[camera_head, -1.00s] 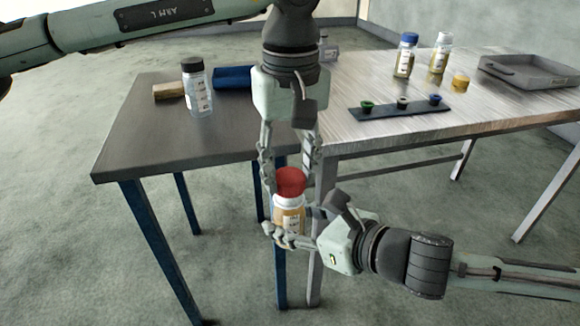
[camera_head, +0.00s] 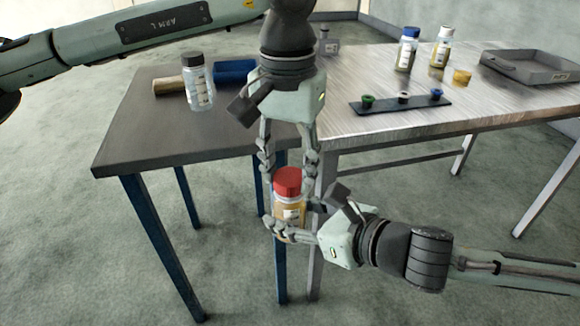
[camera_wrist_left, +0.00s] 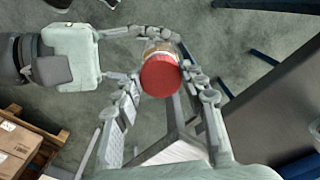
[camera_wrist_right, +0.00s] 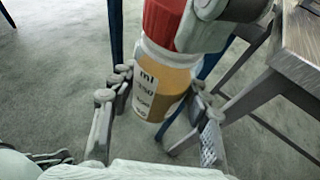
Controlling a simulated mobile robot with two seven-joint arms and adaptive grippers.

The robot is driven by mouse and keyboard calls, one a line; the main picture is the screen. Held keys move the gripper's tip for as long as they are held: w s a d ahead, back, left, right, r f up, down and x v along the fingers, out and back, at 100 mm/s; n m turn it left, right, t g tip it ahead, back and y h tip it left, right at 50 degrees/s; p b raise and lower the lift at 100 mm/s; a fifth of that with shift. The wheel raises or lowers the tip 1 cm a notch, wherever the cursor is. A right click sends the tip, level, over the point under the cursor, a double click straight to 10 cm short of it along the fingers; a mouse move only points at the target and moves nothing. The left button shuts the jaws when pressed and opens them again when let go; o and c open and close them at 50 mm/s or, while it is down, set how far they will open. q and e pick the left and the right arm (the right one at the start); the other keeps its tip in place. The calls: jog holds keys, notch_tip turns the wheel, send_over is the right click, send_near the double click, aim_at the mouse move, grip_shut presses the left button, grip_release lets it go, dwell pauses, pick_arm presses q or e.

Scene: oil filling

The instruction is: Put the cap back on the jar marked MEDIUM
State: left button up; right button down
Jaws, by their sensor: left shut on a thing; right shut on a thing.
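The jar (camera_head: 289,214) holds amber contents and stands upright in my right gripper (camera_head: 288,236), in front of the tables. In the right wrist view the jar (camera_wrist_right: 160,88) shows a white label with "ml" and volume marks; I cannot read MEDIUM there. A red cap (camera_head: 287,182) sits at the top of the jar, level and in line with it. My left gripper (camera_head: 288,172) points down from above and is shut on the cap. The left wrist view shows the cap (camera_wrist_left: 160,76) between its fingers; how far it is screwed down is hidden.
The dark table (camera_head: 130,140) bears a black-capped clear jar (camera_head: 198,90), a blue tray (camera_head: 236,71) and a wooden piece (camera_head: 168,86). The lighter table has a funnel rack (camera_head: 385,107), blue-capped and white-capped jars (camera_head: 407,52), a yellow cap (camera_head: 462,77) and a grey tray (camera_head: 535,68).

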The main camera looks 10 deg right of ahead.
pick_arm(q)
jog(key=m, duration=0.7)
jog(key=shift+w+a, duration=0.1)
jog(key=o, duration=0.7)
jog(key=shift+r, duration=0.1)
jog(key=shift+r, duration=2.2)
jog(key=shift+c, duration=0.3)
